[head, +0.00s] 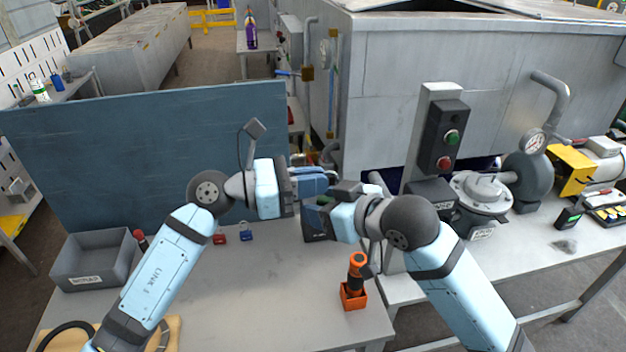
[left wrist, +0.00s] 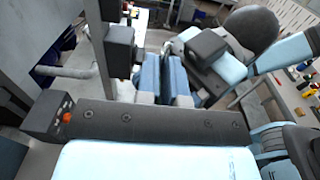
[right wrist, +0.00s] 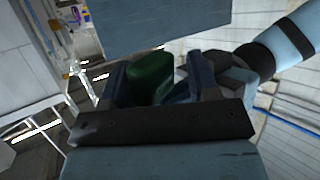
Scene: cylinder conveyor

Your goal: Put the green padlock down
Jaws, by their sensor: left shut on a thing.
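The green padlock (right wrist: 150,78) shows in the right wrist view as a dark green block between the spread fingers of my right gripper (right wrist: 158,85), with small gaps at its sides. My left gripper (head: 312,180) is shut on the padlock and comes in from the right in the right wrist view. In the left wrist view its blue fingers (left wrist: 166,78) are close together and the padlock is hidden. In the head view the two grippers meet above the bench, and the right wrist covers most of the right fingers.
On the bench (head: 240,290) are a red padlock (head: 219,239), a blue padlock (head: 245,234), a grey bin (head: 92,262) and an orange holder (head: 353,297) with an orange-topped tool. A blue panel (head: 150,150) stands behind. A button box (head: 447,138) stands right. The bench's middle is clear.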

